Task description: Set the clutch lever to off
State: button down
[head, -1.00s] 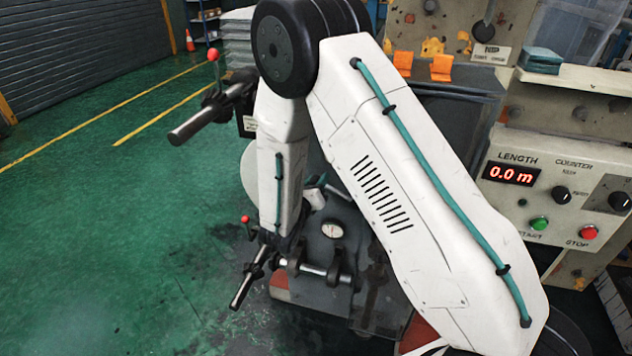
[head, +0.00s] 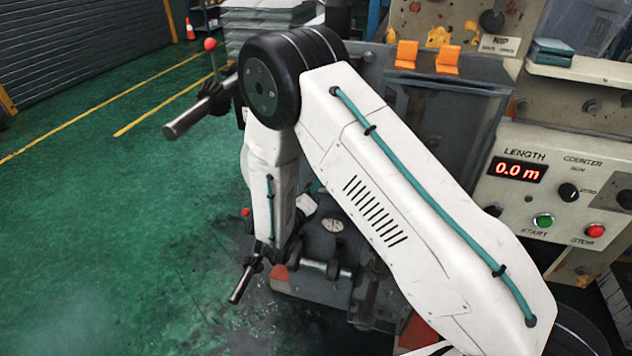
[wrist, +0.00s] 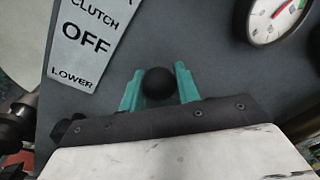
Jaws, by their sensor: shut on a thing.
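In the wrist view, my gripper (wrist: 160,88) has its two teal fingers shut on the round black knob of the clutch lever (wrist: 158,83). The rest of the lever is hidden behind the knob and gripper. A pale label plate (wrist: 86,42) reads "CLUTCH", "OFF" and "LOWER", up and left of the knob. In the head view, my own arm hides the gripper and the lever.
A round gauge (wrist: 276,18) sits at the upper right of the wrist view and also shows in the head view (head: 331,225). A control panel (head: 525,210) reads 0.0 m at right. Metal bars with red-tipped levers stick out at left (head: 190,115). Green floor (head: 100,230) is open.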

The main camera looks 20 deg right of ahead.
jog(key=shift+f+n, duration=0.7)
jog(key=shift+f, duration=0.1)
jog(key=c, duration=1)
grip_release()
jog(key=shift+c, duration=0.2)
jog(key=v, duration=0.7)
jog(key=shift+s+a, duration=0.3)
